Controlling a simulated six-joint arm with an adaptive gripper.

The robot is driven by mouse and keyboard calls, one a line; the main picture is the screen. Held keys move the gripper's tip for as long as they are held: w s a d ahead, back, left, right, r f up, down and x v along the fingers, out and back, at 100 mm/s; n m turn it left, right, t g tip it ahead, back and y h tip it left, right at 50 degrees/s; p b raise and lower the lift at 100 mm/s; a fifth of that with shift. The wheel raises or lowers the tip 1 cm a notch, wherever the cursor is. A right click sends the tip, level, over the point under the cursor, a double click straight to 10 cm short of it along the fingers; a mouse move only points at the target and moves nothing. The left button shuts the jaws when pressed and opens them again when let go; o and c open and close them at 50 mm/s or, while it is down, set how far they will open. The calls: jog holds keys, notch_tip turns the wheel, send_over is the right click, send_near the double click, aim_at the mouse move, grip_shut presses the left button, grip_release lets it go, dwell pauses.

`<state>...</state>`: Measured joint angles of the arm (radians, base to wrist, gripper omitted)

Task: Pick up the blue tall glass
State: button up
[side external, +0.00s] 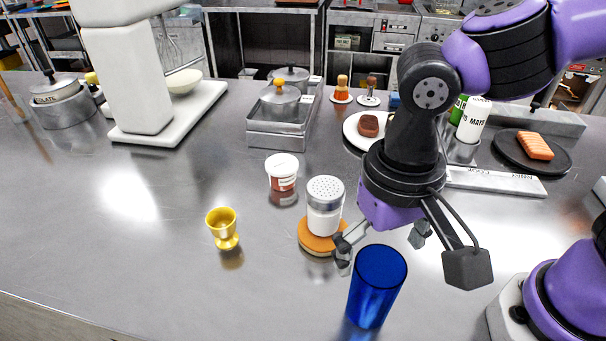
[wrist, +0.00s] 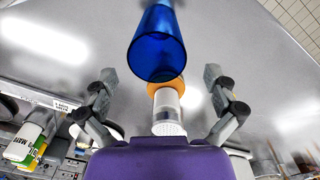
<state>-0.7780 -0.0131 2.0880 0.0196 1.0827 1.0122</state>
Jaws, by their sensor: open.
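The blue tall glass (side external: 377,288) stands upright on the steel counter near the front, right of centre in the side view. In the wrist view the blue glass (wrist: 157,46) shows at the top centre, beyond the fingertips and between their lines. My gripper (side external: 381,240) is open and empty, behind and above the glass in the side view. Its two fingers (wrist: 161,82) are spread wide in the wrist view. No contact with the glass shows.
A shaker (side external: 325,205) stands on an orange round base (side external: 312,241) close to my gripper's left finger. A gold cup (side external: 222,228) and a white-lidded tub (side external: 282,172) stand further left. A plate with a patty (side external: 368,124) and a white bottle (side external: 474,120) are behind. The front left counter is clear.

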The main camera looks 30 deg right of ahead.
aim_at(377, 279)
jog(key=f, duration=0.6)
jog(key=shift+s+d+f, duration=0.1)
jog(key=shift+d+f, duration=0.05)
jog(key=shift+d, duration=0.05)
jog(key=c, duration=1.3)
